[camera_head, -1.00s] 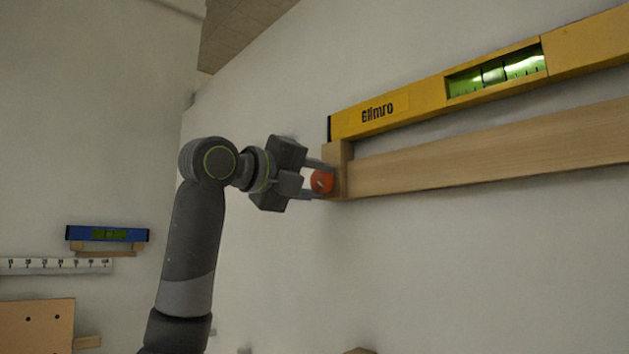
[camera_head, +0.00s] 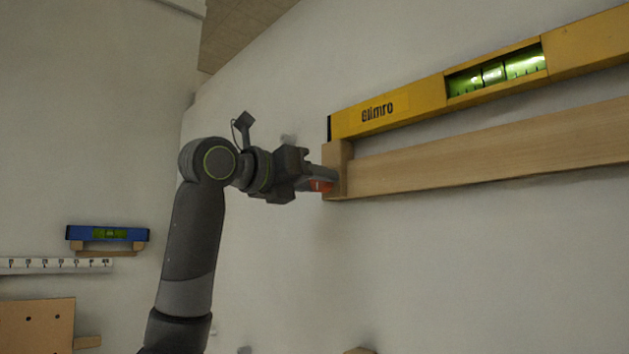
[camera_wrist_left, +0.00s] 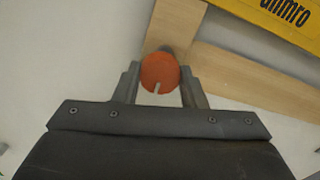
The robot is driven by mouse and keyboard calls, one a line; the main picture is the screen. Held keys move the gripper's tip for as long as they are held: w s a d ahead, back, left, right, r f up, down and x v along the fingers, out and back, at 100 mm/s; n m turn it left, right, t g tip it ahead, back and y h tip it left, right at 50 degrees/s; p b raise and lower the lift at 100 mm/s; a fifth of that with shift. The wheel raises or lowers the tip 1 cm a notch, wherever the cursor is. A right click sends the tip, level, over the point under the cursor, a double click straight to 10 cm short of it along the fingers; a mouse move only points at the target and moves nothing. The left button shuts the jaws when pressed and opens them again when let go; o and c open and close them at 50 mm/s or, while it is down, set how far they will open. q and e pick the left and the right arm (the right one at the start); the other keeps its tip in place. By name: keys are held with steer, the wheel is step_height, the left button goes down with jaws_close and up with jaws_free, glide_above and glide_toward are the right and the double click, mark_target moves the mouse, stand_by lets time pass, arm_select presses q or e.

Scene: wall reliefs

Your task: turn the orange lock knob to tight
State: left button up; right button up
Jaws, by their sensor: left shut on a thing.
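The orange lock knob (camera_head: 322,186) is at the left end of the wooden rail, on its end block (camera_head: 338,160). In the left wrist view the knob (camera_wrist_left: 159,72) is a round disc with a pale notch at its lower edge. My left gripper (camera_head: 324,180) is shut on the knob, with a finger on each side of it. Its two fingers also show in the left wrist view (camera_wrist_left: 160,84). In the head view the fingers hide much of the knob. My right gripper is not in view.
A yellow spirit level (camera_head: 420,104) lies along the wooden rail (camera_head: 480,153) on the wall. A small blue level (camera_head: 107,234), a white ruler (camera_head: 50,263) and a wooden board (camera_head: 35,325) are at the lower left.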

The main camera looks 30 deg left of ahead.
arm_select(q)
steer(key=shift+w+f+m, duration=0.1)
steer(key=shift+f+m, duration=0.05)
steer(key=shift+m, duration=0.15)
steer(key=o, duration=1)
steer(key=b+v, duration=0.7)
steer(key=v, duration=1)
steer(key=shift+s+a, duration=0.15)
steer(key=shift+s, duration=0.1)
